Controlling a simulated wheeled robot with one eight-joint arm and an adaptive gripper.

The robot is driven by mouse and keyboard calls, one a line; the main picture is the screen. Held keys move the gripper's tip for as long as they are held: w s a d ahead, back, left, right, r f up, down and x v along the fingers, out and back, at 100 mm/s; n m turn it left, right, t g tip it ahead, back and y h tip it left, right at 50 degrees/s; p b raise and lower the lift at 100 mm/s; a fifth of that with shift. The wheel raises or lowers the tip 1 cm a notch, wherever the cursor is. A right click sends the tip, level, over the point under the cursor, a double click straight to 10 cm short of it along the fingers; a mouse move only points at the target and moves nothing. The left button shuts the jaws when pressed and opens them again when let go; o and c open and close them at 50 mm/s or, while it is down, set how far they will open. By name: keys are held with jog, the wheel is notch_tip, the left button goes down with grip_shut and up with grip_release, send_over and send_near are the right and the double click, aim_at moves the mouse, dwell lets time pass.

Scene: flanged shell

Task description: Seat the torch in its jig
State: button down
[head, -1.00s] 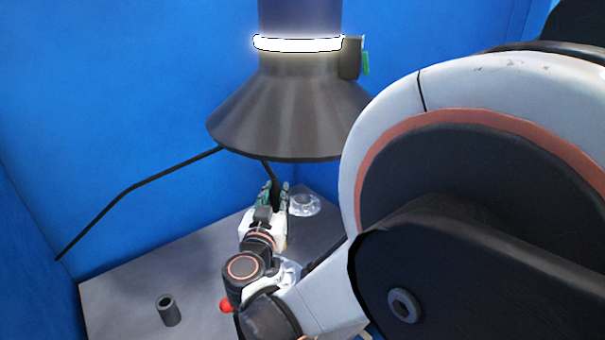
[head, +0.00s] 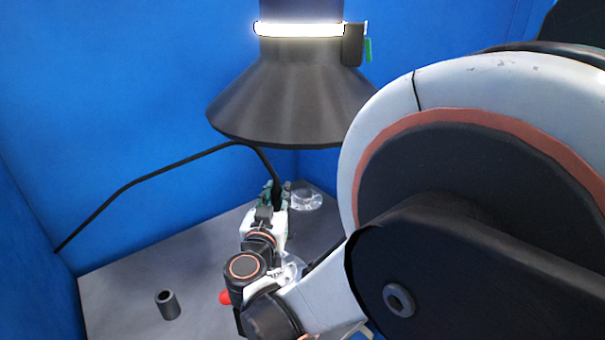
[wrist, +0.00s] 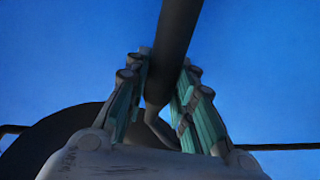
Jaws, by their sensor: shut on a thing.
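My gripper (head: 275,189) is at the back of the grey table, below the dark hood. In the wrist view, its green-padded fingers (wrist: 164,80) stand on both sides of a dark round tube, which I take as the torch (wrist: 174,45); they are shut on it. The tube runs up out of the wrist picture, and a bent, thinner part shows at its lower end. In the head view the torch is mostly hidden by the fingers. A short dark hollow cylinder (head: 167,306) stands upright at the table's front left. I cannot tell whether it is the jig.
A large dark conical hood (head: 290,100) with a glowing ring hangs above my gripper. A black cable (head: 150,180) runs from the left wall towards the gripper. A clear dish (head: 306,199) lies right of it. The table's left half (head: 200,270) is mostly bare. Blue walls enclose it.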

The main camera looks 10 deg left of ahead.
jog(key=shift+f, duration=0.3)
jog(key=c, duration=1.3)
grip_release()
jog(key=s, duration=0.7)
jog(key=shift+s+d, duration=0.15)
jog(key=shift+s, duration=0.1)
jog(key=shift+b, duration=0.3)
